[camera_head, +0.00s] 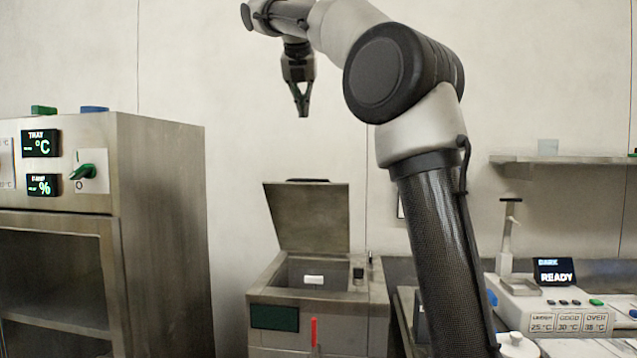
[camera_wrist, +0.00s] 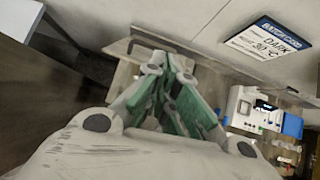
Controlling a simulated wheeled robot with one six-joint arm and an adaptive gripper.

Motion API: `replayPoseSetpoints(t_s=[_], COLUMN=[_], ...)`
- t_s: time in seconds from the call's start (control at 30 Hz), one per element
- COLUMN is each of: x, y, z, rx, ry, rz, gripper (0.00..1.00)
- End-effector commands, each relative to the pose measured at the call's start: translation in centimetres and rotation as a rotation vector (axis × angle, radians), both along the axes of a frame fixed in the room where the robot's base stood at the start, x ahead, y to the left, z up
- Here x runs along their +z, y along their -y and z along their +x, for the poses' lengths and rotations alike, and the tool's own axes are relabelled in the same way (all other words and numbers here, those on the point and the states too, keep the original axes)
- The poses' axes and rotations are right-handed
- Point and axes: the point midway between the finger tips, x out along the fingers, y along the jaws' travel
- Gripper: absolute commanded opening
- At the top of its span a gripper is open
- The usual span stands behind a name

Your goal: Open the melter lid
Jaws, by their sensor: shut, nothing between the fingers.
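The melter (camera_head: 318,325) is a steel box in the lower middle of the head view. Its lid (camera_head: 309,217) stands raised at the back, tilted slightly rearward, with a dark handle (camera_head: 307,181) along its top edge. The opening below shows a small white item (camera_head: 314,280) inside. My gripper (camera_head: 301,110) is shut and empty, pointing down well above the lid and apart from it. In the wrist view my gripper's fingers (camera_wrist: 180,108) are together with nothing held, and part of the scene behind them is hidden.
A steel cabinet (camera_head: 165,220) with a display and green knob stands at left. A bench device with a READY screen (camera_head: 554,271) is at right, below a wall shelf (camera_head: 570,159). A batch card sign (camera_wrist: 267,40) hangs in the wrist view. The air around my gripper is clear.

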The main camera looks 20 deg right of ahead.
Motion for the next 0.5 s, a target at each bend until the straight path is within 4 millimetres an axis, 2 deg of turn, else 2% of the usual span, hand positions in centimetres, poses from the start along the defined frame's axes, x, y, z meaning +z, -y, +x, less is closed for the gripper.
replayPoseSetpoints(t_s=[0.03,0.13,0.23,0.4,0.5], x=[-0.3,-1.9,-4.7,-11.7,-15.8], y=[-0.1,0.1,0.4,0.8,0.8], z=[-1.6,-4.2,-6.6,-9.3,-9.8], rx=[0.005,0.0,-0.01,-0.019,-0.026], ry=[-0.002,0.0,0.013,0.052,0.067], rz=[-0.018,-0.061,-0.102,-0.153,-0.161], gripper=[0.0,0.0,0.0,0.0,0.0])
